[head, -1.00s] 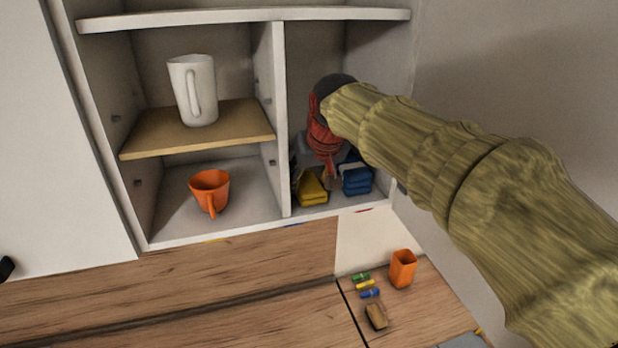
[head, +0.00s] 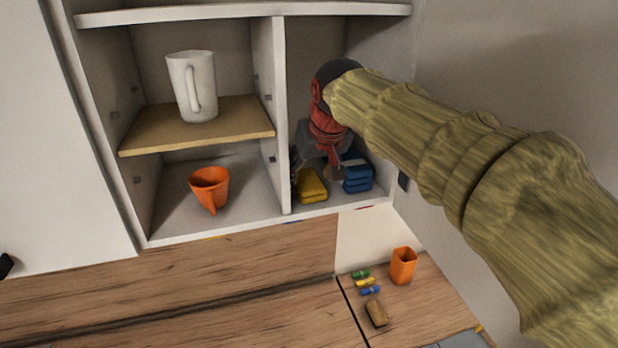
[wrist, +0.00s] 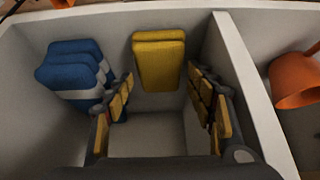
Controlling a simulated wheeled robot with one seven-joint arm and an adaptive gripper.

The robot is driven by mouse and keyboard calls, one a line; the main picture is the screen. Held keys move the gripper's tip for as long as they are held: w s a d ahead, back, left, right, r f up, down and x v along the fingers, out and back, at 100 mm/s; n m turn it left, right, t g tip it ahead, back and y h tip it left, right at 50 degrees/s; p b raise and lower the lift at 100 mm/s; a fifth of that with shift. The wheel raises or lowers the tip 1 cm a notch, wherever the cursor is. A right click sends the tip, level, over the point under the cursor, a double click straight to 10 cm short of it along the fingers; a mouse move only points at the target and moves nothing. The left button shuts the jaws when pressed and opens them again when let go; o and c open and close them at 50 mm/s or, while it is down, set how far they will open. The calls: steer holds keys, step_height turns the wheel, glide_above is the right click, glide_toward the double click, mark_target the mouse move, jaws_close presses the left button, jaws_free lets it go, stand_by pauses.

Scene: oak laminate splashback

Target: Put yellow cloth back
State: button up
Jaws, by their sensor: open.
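The yellow cloth (head: 312,186) lies folded on the cupboard floor in the right compartment, near its front edge and beside the divider. In the wrist view the yellow cloth (wrist: 158,60) lies beyond my fingertips, roughly between their lines. My gripper (head: 322,165) is inside the right compartment, just behind and above the cloth. In the wrist view my gripper (wrist: 160,95) has its padded fingers spread wide, with nothing between them. The cloth seems apart from both fingers.
Folded blue cloths (head: 357,177) lie right of the yellow cloth. The divider (head: 281,120) stands close on the left. An orange mug (head: 210,186) and a white pitcher (head: 193,85) are in the left compartment. Below, an orange cup (head: 402,266) and small items stand on the counter.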

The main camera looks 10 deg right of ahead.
steer(key=v, duration=1)
steer(key=s+d+f+m, duration=0.1)
steer(key=s+d+f, duration=0.4)
steer(key=s+f, duration=0.7)
steer(key=s+d+f+m+h, duration=0.1)
steer(key=s+d+f, duration=0.5)
steer(key=s+f, duration=0.7)
steer(key=shift+s+d+g+b, duration=0.15)
steer(key=shift+s+g+b, duration=0.25)
steer(key=shift+s, duration=0.1)
steer(key=shift+f, duration=0.1)
step_height(320, 180, down, 24)
steer(key=b, duration=2.3)
steer(key=shift+r+b, duration=0.25)
steer(key=shift+b, duration=0.15)
steer(key=shift+c, duration=0.7)
